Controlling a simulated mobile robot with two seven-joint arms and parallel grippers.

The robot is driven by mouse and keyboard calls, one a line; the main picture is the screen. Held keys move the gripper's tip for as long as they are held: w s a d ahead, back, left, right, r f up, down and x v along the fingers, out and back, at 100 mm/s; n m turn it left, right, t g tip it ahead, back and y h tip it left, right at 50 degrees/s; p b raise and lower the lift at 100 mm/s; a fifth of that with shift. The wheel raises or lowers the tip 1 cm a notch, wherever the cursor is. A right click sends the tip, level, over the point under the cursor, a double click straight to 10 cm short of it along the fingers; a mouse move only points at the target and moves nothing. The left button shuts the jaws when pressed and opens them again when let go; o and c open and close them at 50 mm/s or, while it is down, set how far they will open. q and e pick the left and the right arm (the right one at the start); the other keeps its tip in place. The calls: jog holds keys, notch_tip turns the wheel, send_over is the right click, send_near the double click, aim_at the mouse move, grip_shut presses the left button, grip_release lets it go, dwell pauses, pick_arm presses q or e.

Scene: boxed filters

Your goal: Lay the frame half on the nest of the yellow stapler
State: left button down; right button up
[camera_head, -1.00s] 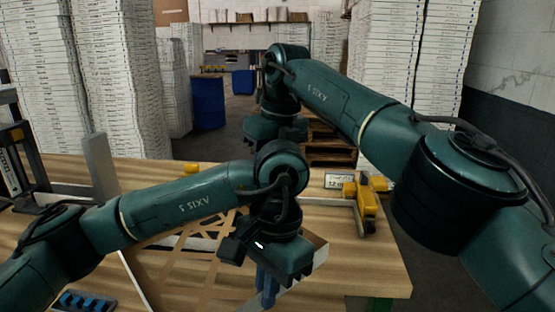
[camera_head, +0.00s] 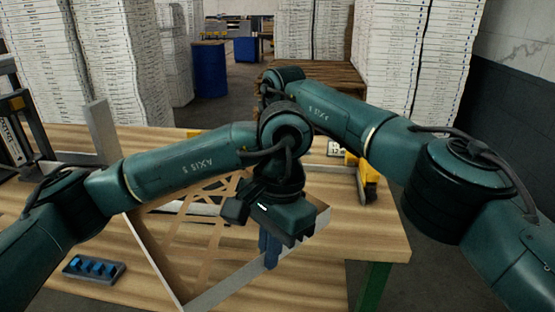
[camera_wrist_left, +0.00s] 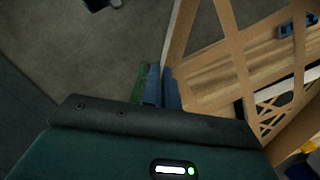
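The frame half (camera_head: 143,247) is a tan lattice panel with pale raised sides, tilted or lying across the table's front area in the head view. Its lattice (camera_wrist_left: 238,60) fills the right of the left wrist view. My left gripper (camera_head: 268,250) is at its right side, blue fingers pointing down. In the wrist view the fingers (camera_wrist_left: 162,88) stand close together on either side of the frame's pale edge. My right gripper is hidden behind the left arm.
The wooden table (camera_head: 340,260) has bare room at front right. A small rack with blue pieces (camera_head: 93,268) lies at front left. A grey upright (camera_head: 101,130) and a black machine (camera_head: 20,135) stand at left. White box stacks and a blue barrel (camera_head: 210,70) are behind.

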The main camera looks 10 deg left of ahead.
jog(key=shift+f, duration=0.2)
jog(key=c, duration=0.6)
jog(key=shift+s+a, duration=0.1)
grip_shut()
pick_arm(q)
jog(key=shift+w, duration=0.1)
jog(key=c, duration=1.6)
grip_release()
